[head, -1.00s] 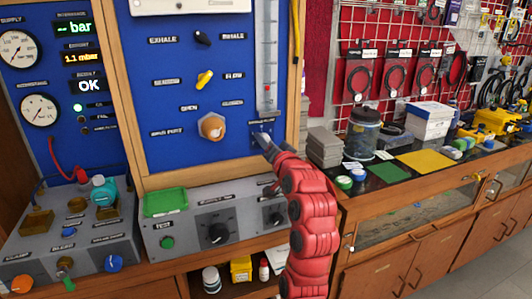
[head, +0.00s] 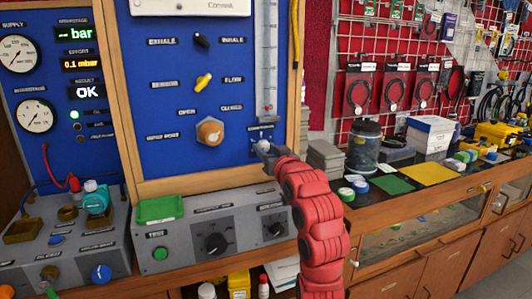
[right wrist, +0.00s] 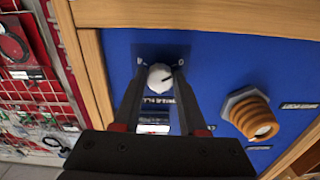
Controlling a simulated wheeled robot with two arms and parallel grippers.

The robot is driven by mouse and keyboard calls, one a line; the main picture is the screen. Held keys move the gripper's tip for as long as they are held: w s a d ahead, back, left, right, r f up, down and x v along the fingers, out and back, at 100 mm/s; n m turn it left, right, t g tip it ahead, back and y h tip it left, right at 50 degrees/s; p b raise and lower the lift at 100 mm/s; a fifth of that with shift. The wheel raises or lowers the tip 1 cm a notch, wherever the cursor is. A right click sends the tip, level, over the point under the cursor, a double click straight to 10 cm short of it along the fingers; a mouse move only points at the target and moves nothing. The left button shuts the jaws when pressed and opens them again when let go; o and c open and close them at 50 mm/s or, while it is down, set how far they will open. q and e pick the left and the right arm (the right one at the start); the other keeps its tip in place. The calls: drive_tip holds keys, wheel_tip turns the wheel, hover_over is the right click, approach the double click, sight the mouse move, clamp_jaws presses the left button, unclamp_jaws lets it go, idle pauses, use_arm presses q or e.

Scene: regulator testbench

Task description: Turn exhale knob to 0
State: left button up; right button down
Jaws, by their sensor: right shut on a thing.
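A small white knob (head: 263,144) sits at the lower right of the blue panel (head: 165,110), below the clear flow tube. Its label is too small to read surely. My right gripper (head: 266,149) is at this knob, its red arm rising from the lower right. In the right wrist view the white knob (right wrist: 160,77) lies between the two dark fingertips (right wrist: 159,73), which are shut on it. A dark mark on its face points right. My left gripper is not in view.
The red float (head: 267,107) is near the bottom of the tube. A display (head: 82,63) reads 0.1 mbar. A grey control box (head: 180,235) stands below, and a cluttered bench (head: 420,190) lies right.

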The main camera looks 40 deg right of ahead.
idle(0.4)
drive_tip(key=shift+c, duration=2.2)
unclamp_jaws()
drive_tip(key=b+v, duration=1.1)
drive_tip(key=v, duration=0.6)
drive_tip(key=shift+s, duration=0.25)
drive_tip(key=shift+d+f, duration=0.1)
